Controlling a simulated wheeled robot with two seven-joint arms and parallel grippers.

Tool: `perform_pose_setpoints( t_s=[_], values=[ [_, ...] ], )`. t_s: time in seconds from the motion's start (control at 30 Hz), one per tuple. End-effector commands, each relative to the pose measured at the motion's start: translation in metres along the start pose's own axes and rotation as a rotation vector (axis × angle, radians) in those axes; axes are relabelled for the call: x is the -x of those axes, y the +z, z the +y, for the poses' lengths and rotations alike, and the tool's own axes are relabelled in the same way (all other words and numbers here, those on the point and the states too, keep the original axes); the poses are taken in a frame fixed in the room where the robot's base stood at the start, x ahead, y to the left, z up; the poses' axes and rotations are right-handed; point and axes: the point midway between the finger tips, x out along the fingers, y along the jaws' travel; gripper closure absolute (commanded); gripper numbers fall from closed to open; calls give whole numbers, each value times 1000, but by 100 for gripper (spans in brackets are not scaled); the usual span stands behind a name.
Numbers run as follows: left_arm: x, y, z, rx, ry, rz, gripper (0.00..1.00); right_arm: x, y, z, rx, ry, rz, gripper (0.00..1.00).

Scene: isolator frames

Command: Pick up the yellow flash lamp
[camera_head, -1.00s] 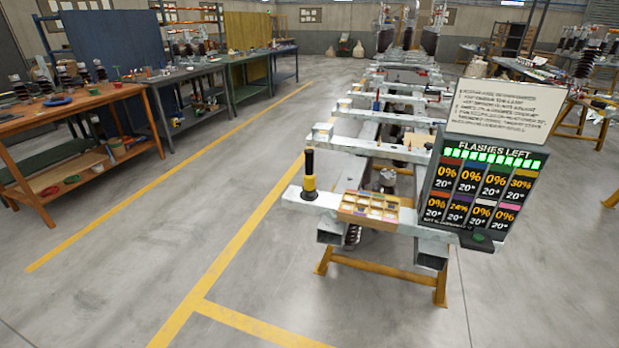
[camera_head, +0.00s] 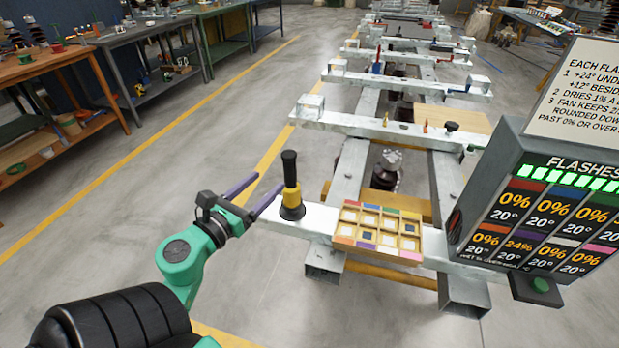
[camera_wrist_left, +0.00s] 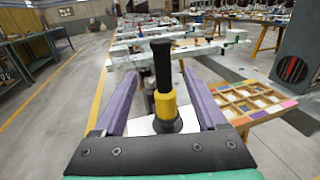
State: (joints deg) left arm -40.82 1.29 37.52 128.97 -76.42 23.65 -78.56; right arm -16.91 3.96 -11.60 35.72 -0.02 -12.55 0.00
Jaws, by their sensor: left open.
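The yellow flash lamp (camera_head: 291,195) stands upright on the left end of the near white beam (camera_head: 318,228). It has a black top, a yellow middle and a dark round base. My left gripper (camera_head: 260,192) is open just left of the lamp, with its purple fingers pointing toward it. In the left wrist view the lamp (camera_wrist_left: 165,95) stands between the two open fingers, slightly right of the middle. I see no contact between fingers and lamp. My right gripper is not in view.
A sectioned tray (camera_head: 378,232) with coloured edges sits on the beam right of the lamp. A display box (camera_head: 530,205) with percentage readings stands further right. More beams (camera_head: 400,127) lie behind. Workbenches (camera_head: 120,45) stand at the left, with open floor between.

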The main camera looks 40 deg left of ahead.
Motion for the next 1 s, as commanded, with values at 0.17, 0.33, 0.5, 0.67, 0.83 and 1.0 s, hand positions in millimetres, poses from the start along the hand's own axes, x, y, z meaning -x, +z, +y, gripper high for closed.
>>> perform_pose_setpoints(
  t_s=[0.17,0.33,0.5,0.67,0.83,1.0],
  values=[
    [-40,10,0,-2,-3,-5,26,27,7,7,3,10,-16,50],
    [-80,6,0,2,-1,-3,26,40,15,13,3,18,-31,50],
    [-102,6,1,5,0,-3,26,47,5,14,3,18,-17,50],
    [-132,5,2,7,1,-3,26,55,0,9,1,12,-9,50],
    [-143,2,2,5,1,-1,26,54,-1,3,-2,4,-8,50],
    [-142,2,2,5,0,-1,45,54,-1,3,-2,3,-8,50]
  ],
)
